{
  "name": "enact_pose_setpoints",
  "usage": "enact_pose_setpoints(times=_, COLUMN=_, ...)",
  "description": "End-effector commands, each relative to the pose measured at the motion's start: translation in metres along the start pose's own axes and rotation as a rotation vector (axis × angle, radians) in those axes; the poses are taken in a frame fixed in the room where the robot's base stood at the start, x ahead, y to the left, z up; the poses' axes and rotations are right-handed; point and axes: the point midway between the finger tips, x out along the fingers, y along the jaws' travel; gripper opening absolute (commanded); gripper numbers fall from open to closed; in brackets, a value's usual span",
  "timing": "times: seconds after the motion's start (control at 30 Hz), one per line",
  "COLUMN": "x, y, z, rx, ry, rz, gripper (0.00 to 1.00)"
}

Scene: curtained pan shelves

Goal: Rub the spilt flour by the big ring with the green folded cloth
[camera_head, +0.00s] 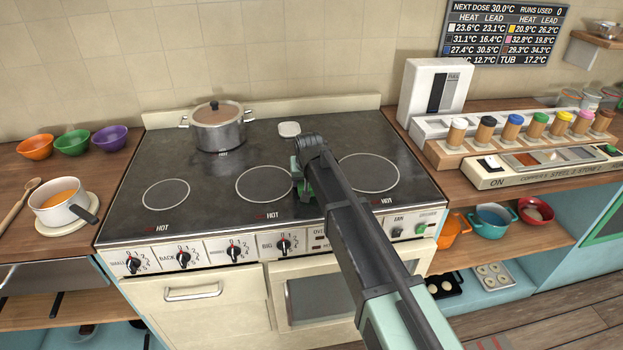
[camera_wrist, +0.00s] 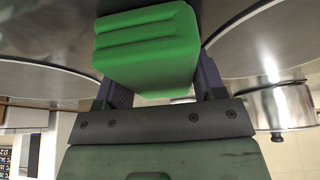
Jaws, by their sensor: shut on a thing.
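My gripper (camera_head: 302,184) is low over the black hob, between the middle ring and the big ring (camera_head: 368,173) on the right. In the wrist view my gripper (camera_wrist: 152,88) is shut on the green folded cloth (camera_wrist: 148,48), a thick ridged block between the two dark fingers. The big ring also shows at the left of the wrist view (camera_wrist: 40,80). I cannot make out any spilt flour; my arm hides part of the hob beside the big ring. I cannot tell whether the cloth touches the hob.
A lidded steel pot (camera_head: 219,128) stands at the back left. A small pale rounded item (camera_head: 289,129) lies at the back. A white saucepan (camera_head: 62,202) is on the left counter; spice jars (camera_head: 513,129) are on the right. The left front hob is clear.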

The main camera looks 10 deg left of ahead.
Motion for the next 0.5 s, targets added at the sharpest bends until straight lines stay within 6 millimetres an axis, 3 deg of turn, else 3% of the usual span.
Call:
enact_pose_setpoints(times=0.17, x=-0.005, y=0.0, z=-0.002, rx=0.0, ry=0.0, rz=0.0, gripper=0.44)
enact_pose_setpoints(times=0.5, x=-0.048, y=0.0, z=-0.02, rx=0.0, ry=0.0, rz=0.0, gripper=0.44)
